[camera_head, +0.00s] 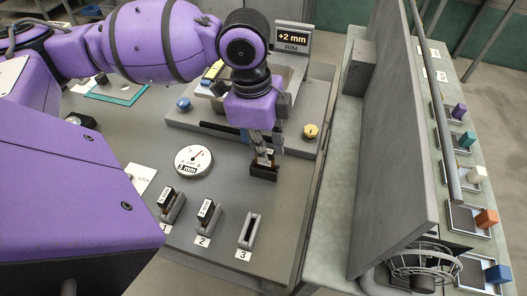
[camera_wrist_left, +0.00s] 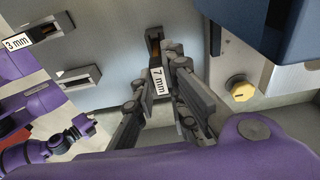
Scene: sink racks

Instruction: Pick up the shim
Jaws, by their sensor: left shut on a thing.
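My left gripper (camera_head: 262,148) points down over the bench and is shut on a small shim (camera_head: 264,158) with a pale label. In the left wrist view the shim (camera_wrist_left: 159,80) reads "7 mm" and sits between the fingertips (camera_wrist_left: 173,72). A dark block (camera_head: 264,173) shows right below the shim; I cannot tell whether the shim is clear of it. Two labelled shims stand in numbered holders: holder 1 (camera_head: 176,214) and holder 2 (camera_head: 205,228). Holder 3 (camera_head: 250,232) looks empty. My right gripper is not in view.
A round dial gauge (camera_head: 194,161) marked "3 mm" lies left of my gripper. A grey fixture (camera_head: 300,110) with a yellow knob (camera_head: 310,131) and a "+2 mm RIM" display (camera_head: 293,39) stands behind. A tall grey panel (camera_head: 394,150) bounds the right side.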

